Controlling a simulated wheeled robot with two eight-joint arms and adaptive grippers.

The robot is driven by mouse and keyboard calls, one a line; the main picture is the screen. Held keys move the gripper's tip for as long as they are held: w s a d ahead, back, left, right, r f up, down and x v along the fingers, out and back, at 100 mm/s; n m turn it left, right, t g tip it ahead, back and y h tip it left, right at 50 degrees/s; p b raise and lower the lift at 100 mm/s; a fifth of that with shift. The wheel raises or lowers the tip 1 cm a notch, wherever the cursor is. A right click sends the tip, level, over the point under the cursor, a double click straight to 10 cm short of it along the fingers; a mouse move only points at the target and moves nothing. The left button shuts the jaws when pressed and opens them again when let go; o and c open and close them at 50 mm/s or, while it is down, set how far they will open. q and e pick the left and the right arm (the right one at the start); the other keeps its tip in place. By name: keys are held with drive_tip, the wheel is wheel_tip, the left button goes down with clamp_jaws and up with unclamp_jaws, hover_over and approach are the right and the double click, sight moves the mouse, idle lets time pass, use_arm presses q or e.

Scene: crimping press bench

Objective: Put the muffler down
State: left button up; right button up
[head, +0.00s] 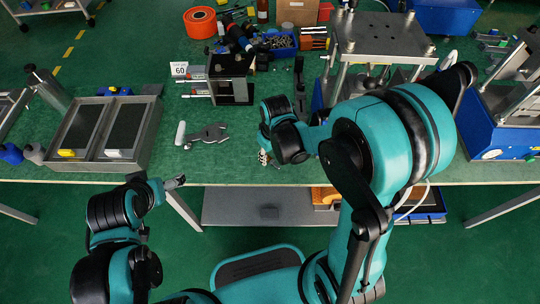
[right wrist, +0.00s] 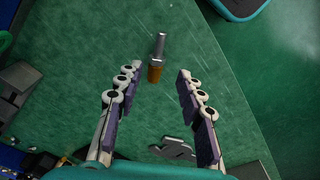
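The muffler (right wrist: 157,58), a small part with a grey metal stem and an orange-brown end, shows in the right wrist view against the green bench top. It appears to rest on the bench near the front edge. My right gripper (right wrist: 155,84) is open, with a finger on either side of the view and clear gaps to the muffler. In the head view my right gripper (head: 263,157) points down over the front of the bench, and I cannot make out the muffler there. My left gripper (head: 175,182) is at the bench's front edge, its opening unclear.
An adjustable wrench (head: 208,134) lies left of my right gripper. A grey two-part tray (head: 151,127) stands farther left. A black fixture (head: 233,82), a blue bin (head: 281,43) and a press (head: 385,40) stand behind.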

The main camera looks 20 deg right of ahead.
drive_tip(key=s+d+r+m+t+p, duration=0.1)
drive_tip(key=s+d+r+m+t, duration=0.1)
drive_tip(key=r, duration=0.7)
drive_tip(key=s+d+r+m+t+p, duration=0.2)
drive_tip(key=s+r+t, duration=0.2)
drive_tip(key=s+r, duration=0.3)
wheel_tip(320, 180, up, 4)
drive_tip(key=shift+f+m, duration=0.25)
drive_tip(key=shift+m, duration=0.05)
drive_tip(key=shift+s+d, duration=0.15)
